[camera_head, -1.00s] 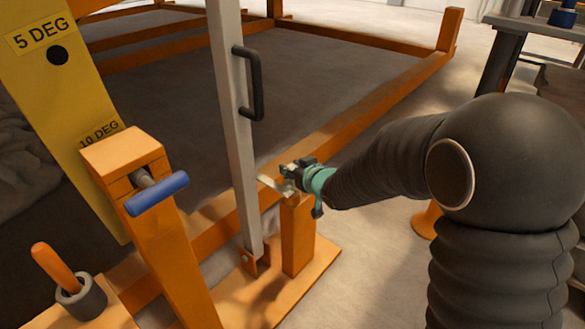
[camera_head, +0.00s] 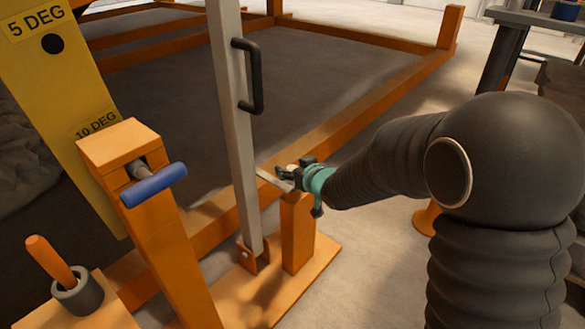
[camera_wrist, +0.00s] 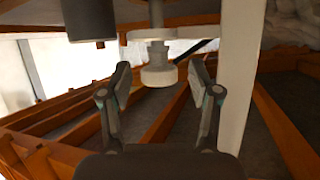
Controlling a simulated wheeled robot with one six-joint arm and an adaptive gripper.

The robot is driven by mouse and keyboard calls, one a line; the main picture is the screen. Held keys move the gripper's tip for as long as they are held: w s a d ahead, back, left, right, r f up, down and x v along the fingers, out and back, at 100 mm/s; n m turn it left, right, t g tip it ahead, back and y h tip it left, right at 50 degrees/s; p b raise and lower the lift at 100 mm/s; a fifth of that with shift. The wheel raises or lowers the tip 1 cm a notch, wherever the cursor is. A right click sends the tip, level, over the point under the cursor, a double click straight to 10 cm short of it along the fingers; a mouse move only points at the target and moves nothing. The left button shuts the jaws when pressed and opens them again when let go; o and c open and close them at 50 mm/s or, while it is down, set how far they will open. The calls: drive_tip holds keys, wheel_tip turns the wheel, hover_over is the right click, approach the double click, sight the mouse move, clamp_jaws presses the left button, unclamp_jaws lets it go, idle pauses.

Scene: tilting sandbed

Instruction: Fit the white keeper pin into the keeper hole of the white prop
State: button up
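The white prop (camera_head: 237,140) is a long pale bar with a black handle, standing nearly upright with its foot in an orange bracket. It also shows in the wrist view (camera_wrist: 240,75), right of my fingers. In the wrist view, a white pin-like piece (camera_wrist: 159,75) with a round knob and a wider disc lies between and just beyond my fingertips. It looks like the keeper pin. My gripper (camera_wrist: 160,68) is open, with a gap on both sides of the knob. In the head view, my gripper (camera_head: 292,173) is just right of the prop, by a short orange post. I cannot make out the keeper hole.
An orange post (camera_head: 155,215) with a blue-handled pin (camera_head: 153,185) stands left of the prop, before a yellow angle plate (camera_head: 60,95). An orange peg (camera_head: 52,262) sits in a dark ring. A pale plate (camera_head: 274,180) lies beside my gripper. The sandbed's orange frame is behind.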

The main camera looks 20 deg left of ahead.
drive_tip(key=v, duration=1.2)
idle(0.5)
drive_tip(key=d+f+h, duration=0.4)
drive_tip(key=d+f, duration=0.2)
drive_tip(key=s+d+m+g+h+p, duration=0.1)
drive_tip(key=s+d+m+g+h, duration=0.3)
drive_tip(key=d, duration=0.5)
drive_tip(key=s+d+r+m+h+p, duration=0.1)
drive_tip(key=s+d+r+m+p, duration=0.1)
drive_tip(key=s+d+r, duration=0.4)
drive_tip(key=s+d+r+m+p, duration=0.3)
drive_tip(key=s+d+r, duration=0.4)
drive_tip(key=s+r, duration=0.5)
drive_tip(key=shift+s+d+h+p, duration=0.25)
drive_tip(key=shift+h+p, duration=0.15)
drive_tip(key=shift+p, duration=0.4)
